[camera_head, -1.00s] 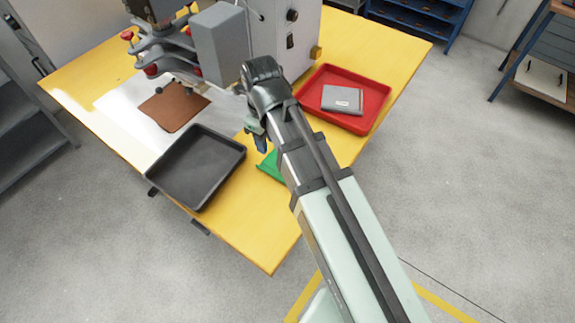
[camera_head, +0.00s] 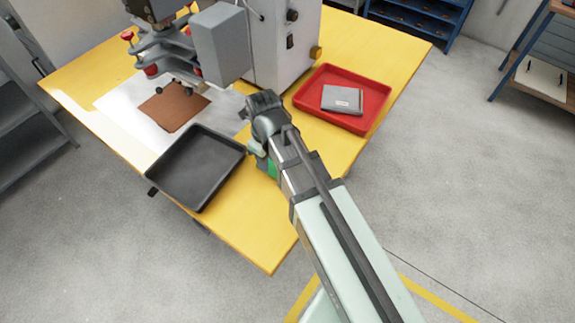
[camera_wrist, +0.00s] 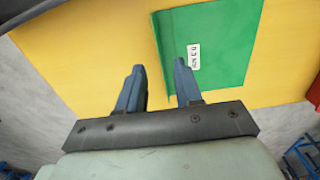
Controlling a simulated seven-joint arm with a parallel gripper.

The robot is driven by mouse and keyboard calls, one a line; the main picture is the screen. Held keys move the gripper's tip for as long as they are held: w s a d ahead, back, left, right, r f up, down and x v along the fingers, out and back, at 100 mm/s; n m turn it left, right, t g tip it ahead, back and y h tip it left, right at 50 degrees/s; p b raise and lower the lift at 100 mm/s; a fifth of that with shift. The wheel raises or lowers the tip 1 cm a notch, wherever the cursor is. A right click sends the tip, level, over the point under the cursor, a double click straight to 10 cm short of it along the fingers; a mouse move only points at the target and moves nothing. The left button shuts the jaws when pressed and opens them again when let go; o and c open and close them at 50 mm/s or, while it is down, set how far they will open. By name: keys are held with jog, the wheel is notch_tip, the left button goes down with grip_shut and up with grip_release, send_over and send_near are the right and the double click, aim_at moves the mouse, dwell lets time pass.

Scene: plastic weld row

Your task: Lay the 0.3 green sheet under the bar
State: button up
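The green sheet (camera_wrist: 222,45) lies on the yellow table with a small white label (camera_wrist: 194,55), whose print is turned and hard to read. In the head view only a small green patch (camera_head: 272,168) shows beside my arm. My gripper (camera_wrist: 159,67) is open and empty, its blue fingers on either side of the sheet's left edge in the wrist view. The right finger overlaps the sheet in the picture; I cannot tell its height above it. The press (camera_head: 222,45) stands at the back, with its bar assembly (camera_head: 172,58) over a brown piece (camera_head: 173,106) on a pale plate.
A black tray (camera_head: 158,188) is left of my gripper at the table's front edge. A red tray (camera_head: 376,112) holding a grey labelled item (camera_head: 342,99) is to the right. Bare yellow table (camera_head: 250,235) lies in front. The press body blocks the back.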

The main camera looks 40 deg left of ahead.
aim_at(272, 172)
jog(key=shift+a+f, duration=0.2)
jog(key=shift+f, duration=2.4)
jog(key=shift+c, duration=0.3)
grip_shut()
